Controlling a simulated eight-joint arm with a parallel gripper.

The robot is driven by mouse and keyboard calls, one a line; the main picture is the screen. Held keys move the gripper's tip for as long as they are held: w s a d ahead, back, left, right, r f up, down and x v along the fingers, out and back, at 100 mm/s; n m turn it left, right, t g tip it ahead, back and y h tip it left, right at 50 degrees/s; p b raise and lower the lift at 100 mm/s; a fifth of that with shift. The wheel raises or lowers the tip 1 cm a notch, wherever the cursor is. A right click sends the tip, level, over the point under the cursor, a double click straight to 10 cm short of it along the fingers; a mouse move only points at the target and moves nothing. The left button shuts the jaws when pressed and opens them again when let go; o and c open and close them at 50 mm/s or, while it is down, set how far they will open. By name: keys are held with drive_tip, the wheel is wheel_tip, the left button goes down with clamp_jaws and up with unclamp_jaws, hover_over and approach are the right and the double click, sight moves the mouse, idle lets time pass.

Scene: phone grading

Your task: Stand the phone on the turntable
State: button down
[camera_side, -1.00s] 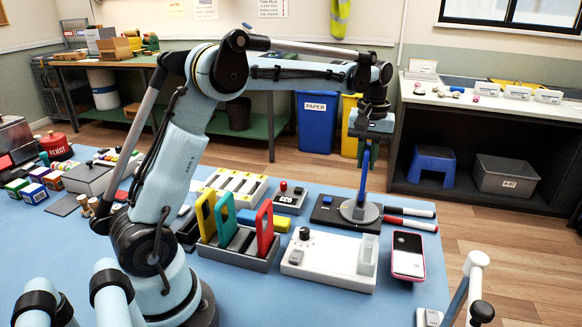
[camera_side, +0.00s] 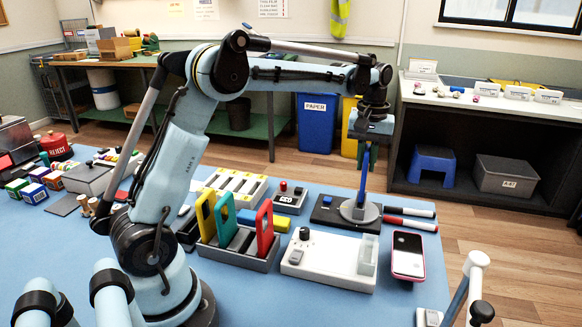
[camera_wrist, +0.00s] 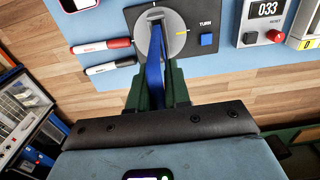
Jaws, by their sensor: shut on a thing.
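A blue phone (camera_side: 363,178) is upright, edge-on, in my gripper (camera_side: 367,143). Its lower end is at the grey round turntable disc (camera_side: 347,214); I cannot tell for sure whether it rests on it. In the wrist view the blue phone (camera_wrist: 154,72) runs from between my gripper's dark green fingers (camera_wrist: 158,88) to the grey disc (camera_wrist: 178,44). The fingers are shut on the phone's upper end. The disc sits on a black base with a blue TURN button (camera_wrist: 207,39).
Red (camera_side: 410,211) and black (camera_side: 410,224) markers lie right of the turntable. A counter box (camera_side: 290,197) is to the left.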

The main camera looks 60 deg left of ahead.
drive_tip(key=shift+f, duration=0.1)
idle(0.3)
drive_tip(key=shift+f, duration=0.7)
drive_tip(key=shift+f, duration=0.2)
drive_tip(key=shift+f, duration=0.3)
drive_tip(key=shift+f, duration=0.2)
idle(0.5)
drive_tip(key=shift+f, duration=0.3)
drive_tip(key=c, duration=0.7)
unclamp_jaws()
